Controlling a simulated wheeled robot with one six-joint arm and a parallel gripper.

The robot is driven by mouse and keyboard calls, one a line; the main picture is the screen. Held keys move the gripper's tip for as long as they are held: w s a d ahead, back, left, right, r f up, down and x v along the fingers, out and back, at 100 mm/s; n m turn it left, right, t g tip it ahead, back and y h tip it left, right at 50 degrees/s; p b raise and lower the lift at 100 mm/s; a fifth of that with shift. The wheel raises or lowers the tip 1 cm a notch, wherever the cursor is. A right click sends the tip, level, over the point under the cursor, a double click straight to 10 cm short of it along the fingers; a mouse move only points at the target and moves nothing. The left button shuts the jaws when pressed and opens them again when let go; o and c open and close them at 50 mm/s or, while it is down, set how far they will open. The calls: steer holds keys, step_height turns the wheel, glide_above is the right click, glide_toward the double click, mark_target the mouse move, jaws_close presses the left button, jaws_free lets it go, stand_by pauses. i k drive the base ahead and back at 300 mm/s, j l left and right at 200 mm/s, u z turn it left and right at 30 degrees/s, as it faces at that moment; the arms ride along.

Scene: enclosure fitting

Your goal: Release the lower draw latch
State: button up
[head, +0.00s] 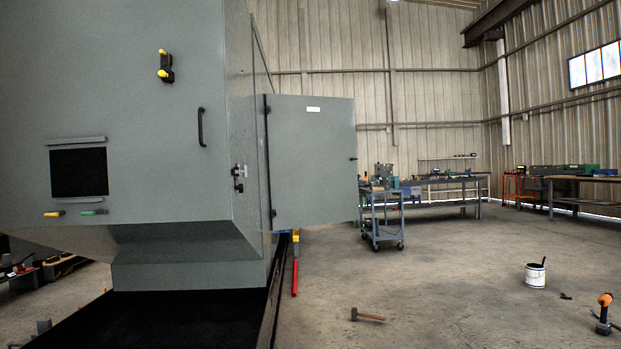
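A large grey enclosure (120,220) fills the left of the view. A small metal latch-like fitting (239,178) sits on its narrow right side, near the edge of the front face. It is too small to tell whether it is latched, or whether it is the lower draw latch. A black fitting with yellow ends (165,67) is high on the front face. My gripper is not in view.
A grey door (312,160) stands open on the enclosure's right side. A black handle (201,127) and a dark square opening (79,172) are on the front. A cart (383,215) stands behind.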

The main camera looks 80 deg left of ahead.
mark_target(238, 172)
steer(key=u, duration=2.75)
steer(key=i+l+u, duration=0.1)
steer(key=i+l, duration=0.25)
steer(key=i+l+u, duration=0.1)
steer(key=i+l, duration=0.3)
steer(key=i+l+u, duration=0.1)
steer(key=i+l, duration=0.3)
steer(key=i+l+u, duration=0.1)
steer(key=i+l, duration=0.6)
steer(key=l, duration=0.25)
steer(key=i+l+u, duration=0.15)
steer(key=i+l, duration=0.2)
steer(key=i+l+u, duration=0.1)
steer(key=i+l, duration=0.2)
steer(key=l, duration=0.35)
steer(key=i+l+u, duration=0.1)
steer(key=i+l, duration=0.2)
steer(key=l, duration=0.2)
